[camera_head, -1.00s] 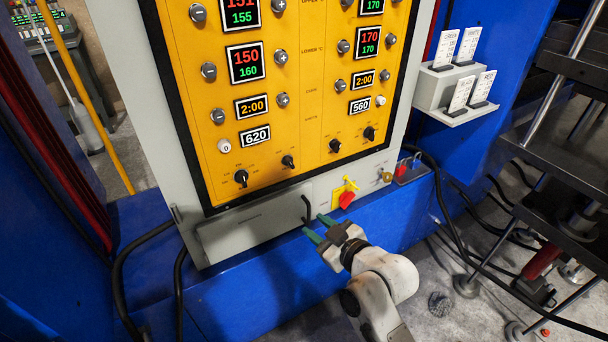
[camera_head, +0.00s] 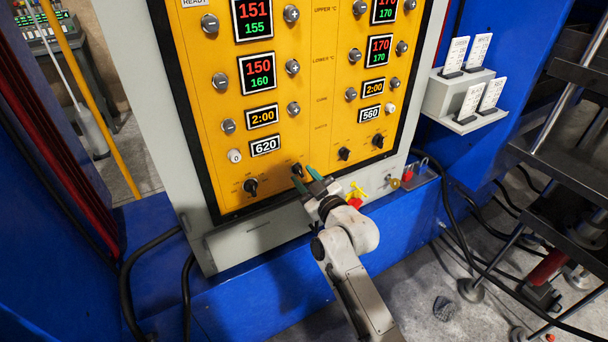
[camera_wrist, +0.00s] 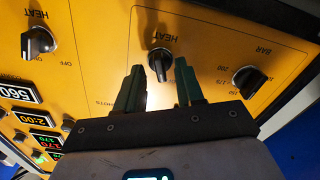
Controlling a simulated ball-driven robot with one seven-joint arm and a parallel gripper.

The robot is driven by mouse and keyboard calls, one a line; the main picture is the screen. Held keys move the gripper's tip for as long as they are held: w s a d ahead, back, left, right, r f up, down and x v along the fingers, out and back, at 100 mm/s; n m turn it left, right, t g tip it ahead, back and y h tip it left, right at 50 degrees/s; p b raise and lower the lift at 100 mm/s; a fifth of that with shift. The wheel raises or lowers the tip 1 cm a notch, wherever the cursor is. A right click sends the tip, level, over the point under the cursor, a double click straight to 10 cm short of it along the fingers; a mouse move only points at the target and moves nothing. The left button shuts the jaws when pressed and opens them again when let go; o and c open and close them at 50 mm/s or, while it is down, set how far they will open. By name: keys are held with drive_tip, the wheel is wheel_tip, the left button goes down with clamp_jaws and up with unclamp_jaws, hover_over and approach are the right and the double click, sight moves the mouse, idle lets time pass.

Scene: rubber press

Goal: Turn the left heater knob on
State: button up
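The left heater knob (camera_head: 297,170) is a small black knob low on the yellow panel, second from the left in the bottom row. In the wrist view this knob (camera_wrist: 160,60), marked HEAT, lies beyond the gap between my fingertips, with a pale mark on its lower side. My gripper (camera_head: 307,178) is open and empty, its two green fingers pointing at the panel just below the knob. The fingers also show in the wrist view (camera_wrist: 158,82), one on each side of the knob's line. I cannot tell whether they touch anything.
A black BAR knob (camera_head: 250,187) sits left of the heater knob; another black knob (camera_head: 344,154) sits to its right. A red-and-yellow switch (camera_head: 355,197) is close to my wrist. A grey card rack (camera_head: 455,100) hangs on the right. A dark metal rack (camera_head: 560,150) stands farther right.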

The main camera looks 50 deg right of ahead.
drive_tip(key=shift+w+d, duration=0.1)
drive_tip(key=shift+w, duration=0.35)
clamp_jaws()
